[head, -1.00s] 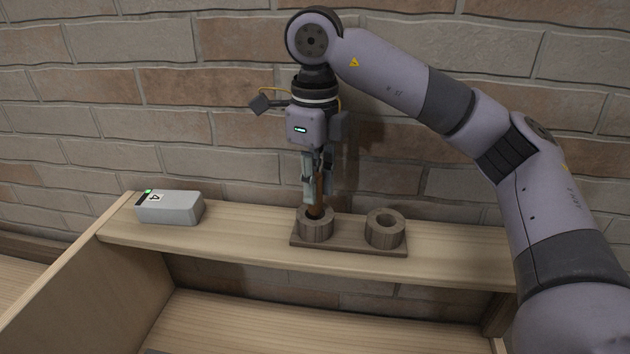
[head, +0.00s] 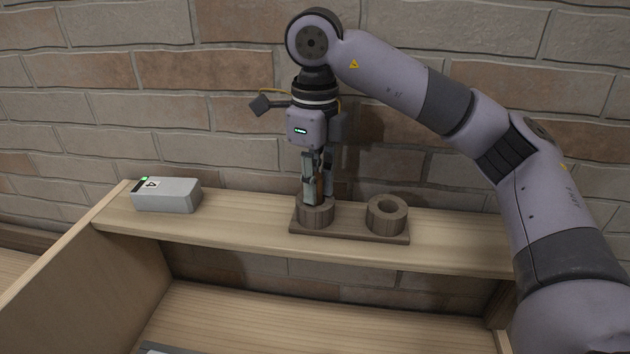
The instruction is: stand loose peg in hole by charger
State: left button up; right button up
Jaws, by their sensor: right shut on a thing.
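A dark wooden base (head: 350,232) with two round hole blocks stands on the shelf. The left hole block (head: 316,214) is the one nearer the grey charger (head: 168,195). The right hole block (head: 386,215) is empty, its hole open at the top. My right gripper (head: 317,198) points straight down over the left block, its fingertips at the block's top. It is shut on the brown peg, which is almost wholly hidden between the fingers. How deep the peg sits in the hole is hidden. My left gripper is not in view.
The charger has a green light and a label. The narrow wooden shelf (head: 240,226) runs along a brick wall close behind. Shelf room is clear between charger and base, and right of the base. A lower wooden surface (head: 300,315) lies in front.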

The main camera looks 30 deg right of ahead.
aim_at(315, 176)
jog(key=shift+f, duration=0.35)
jog(key=o, duration=0.9)
jog(key=shift+r, duration=0.1)
notch_tip(315, 176, up, 12)
dwell(0.6)
